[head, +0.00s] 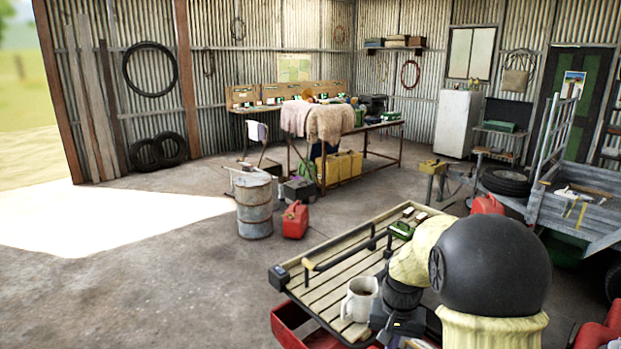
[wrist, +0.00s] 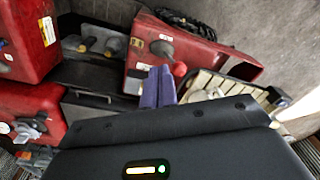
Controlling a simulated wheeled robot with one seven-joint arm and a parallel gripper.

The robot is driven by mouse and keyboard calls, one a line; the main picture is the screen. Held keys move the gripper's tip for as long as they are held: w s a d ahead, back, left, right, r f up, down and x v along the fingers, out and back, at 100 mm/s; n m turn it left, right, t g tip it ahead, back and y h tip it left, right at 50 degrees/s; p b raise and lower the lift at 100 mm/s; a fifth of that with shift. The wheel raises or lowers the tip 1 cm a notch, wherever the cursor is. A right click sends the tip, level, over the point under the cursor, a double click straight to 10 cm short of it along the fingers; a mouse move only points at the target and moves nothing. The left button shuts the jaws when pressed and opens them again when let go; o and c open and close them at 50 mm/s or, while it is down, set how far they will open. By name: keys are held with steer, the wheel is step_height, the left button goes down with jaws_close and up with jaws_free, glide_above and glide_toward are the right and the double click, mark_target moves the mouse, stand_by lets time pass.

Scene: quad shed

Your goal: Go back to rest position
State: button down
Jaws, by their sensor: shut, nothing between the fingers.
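My gripper (wrist: 158,88) shows in the wrist view as two blue-purple fingers pressed together, shut with nothing between them. It points toward red bodywork (wrist: 185,58) with a label and dark round fittings. In the head view my cream and black arm is folded at the lower right, over the near right end of a slatted wooden rack (head: 345,268). I cannot make out the fingers in the head view.
A drum (head: 254,205) and red can (head: 295,220) stand beyond. A trailer (head: 585,205) is at right. Open floor lies left.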

steer(key=s+a+n+t, duration=0.1)
steer(key=s+a+n, duration=0.1)
steer(key=s, duration=1.4)
steer(key=shift+a+r+n+t, duration=0.3)
steer(key=shift+n+t, duration=0.1)
steer(key=shift+n, duration=0.4)
steer(key=shift+w+d, duration=0.1)
